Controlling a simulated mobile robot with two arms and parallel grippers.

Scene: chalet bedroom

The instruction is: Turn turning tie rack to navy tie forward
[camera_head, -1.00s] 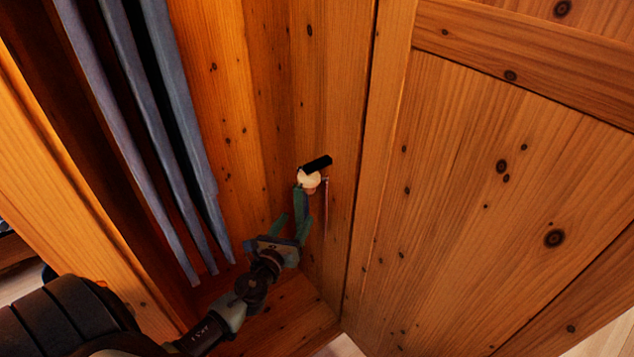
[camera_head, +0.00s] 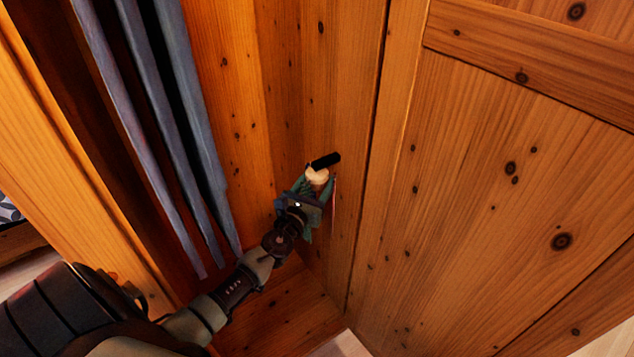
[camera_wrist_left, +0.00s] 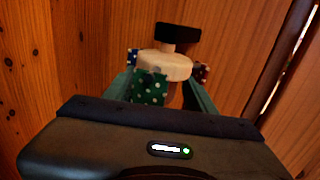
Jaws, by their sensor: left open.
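The turning tie rack has a pale round wooden head (camera_head: 317,176) below a black bracket on the wardrobe's inner wall. The head also shows in the wrist view (camera_wrist_left: 165,65). There a green tie with white dots (camera_wrist_left: 150,87) hangs nearest my gripper. A navy dotted tie (camera_wrist_left: 133,57) is partly hidden at the back left. A dark red tie (camera_wrist_left: 202,73) shows at the right. My left gripper (camera_head: 316,184) is open at the rack, its fingers on either side of the head and green tie. Contact cannot be made out. My right gripper is not in view.
Long grey-blue hanging cloths (camera_head: 165,130) fill the wardrobe's left side, beside my left arm. The wooden wall (camera_head: 350,150) stands close behind the rack. A large wooden panel (camera_head: 500,190) takes up the right.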

